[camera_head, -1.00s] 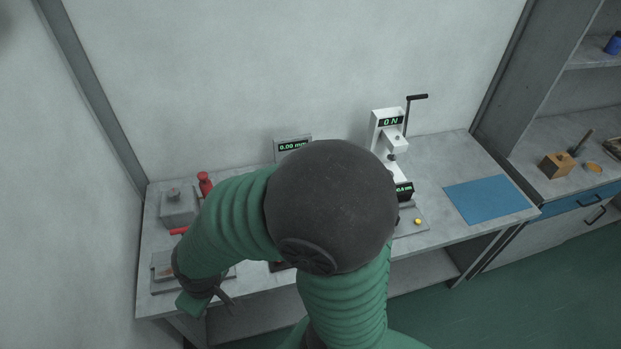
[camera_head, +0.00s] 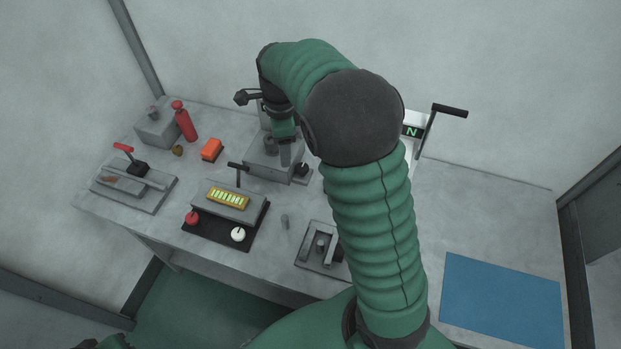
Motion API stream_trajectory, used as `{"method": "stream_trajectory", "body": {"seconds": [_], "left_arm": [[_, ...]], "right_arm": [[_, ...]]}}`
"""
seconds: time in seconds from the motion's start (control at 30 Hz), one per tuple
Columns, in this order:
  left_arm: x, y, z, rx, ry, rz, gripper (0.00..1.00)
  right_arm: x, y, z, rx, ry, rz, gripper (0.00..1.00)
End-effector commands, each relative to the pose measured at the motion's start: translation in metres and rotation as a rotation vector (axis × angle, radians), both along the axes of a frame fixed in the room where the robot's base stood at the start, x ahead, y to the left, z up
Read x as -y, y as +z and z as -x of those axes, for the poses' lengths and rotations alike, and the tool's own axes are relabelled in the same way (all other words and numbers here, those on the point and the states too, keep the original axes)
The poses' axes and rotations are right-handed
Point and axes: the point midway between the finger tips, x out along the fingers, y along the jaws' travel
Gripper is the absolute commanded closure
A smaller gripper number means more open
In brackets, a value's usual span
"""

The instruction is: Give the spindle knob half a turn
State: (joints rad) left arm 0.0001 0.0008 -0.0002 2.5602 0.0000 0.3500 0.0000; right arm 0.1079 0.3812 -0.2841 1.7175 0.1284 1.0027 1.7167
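My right arm rises from the lower right and bends over to the left. Its gripper (camera_head: 286,150) points down at a grey block-shaped device (camera_head: 262,167) in the middle of the bench's rear. A short grey cylinder (camera_head: 270,145) stands on the device beside the gripper; I cannot tell whether it is the spindle knob, nor whether the gripper touches it. The fingers are too small and shadowed to show whether they are open or shut. My forearm and elbow hide the device's rear. A dark green piece of my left arm shows at the bottom left edge; its fingers are unclear.
A red bottle (camera_head: 184,121), an orange block (camera_head: 211,150) and a clamp plate (camera_head: 135,184) stand to the left. A black tray (camera_head: 224,233) with red and white knobs lies in front, beside a slotted grey plate (camera_head: 314,258). A blue mat (camera_head: 500,300) leaves free room at right.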

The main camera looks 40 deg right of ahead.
Motion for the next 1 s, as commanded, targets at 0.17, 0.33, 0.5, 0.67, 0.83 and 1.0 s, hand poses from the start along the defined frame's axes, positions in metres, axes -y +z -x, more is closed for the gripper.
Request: {"method": "stream_trajectory", "body": {"seconds": [0.17,0.33,0.5,0.67,0.83,1.0], "left_arm": [[-0.001,-0.036,0.0,0.001,0.001,0.0,0.74],[0.0,-0.038,0.0,0.001,0.0,0.0,0.74],[0.0,-0.042,0.0,0.002,0.0,0.0,0.74],[0.0,-0.048,0.0,0.001,-0.001,0.0,0.74],[0.0,-0.052,0.0,0.001,0.0,0.0,0.74],[0.0,-0.055,0.0,0.001,0.0,0.0,0.74]], "right_arm": [[0.059,-0.014,-0.015,-0.039,-0.6,-0.028,0.41],[0.076,-0.016,-0.016,-0.055,-0.776,-0.037,0.41],[0.076,-0.046,-0.014,-0.059,-0.778,-0.039,0.41],[0.074,-0.088,-0.015,-0.058,-0.776,-0.038,0.41],[0.073,-0.133,-0.014,-0.058,-0.776,-0.038,0.41],[0.074,-0.165,-0.015,-0.054,-0.773,-0.039,0.41]]}}
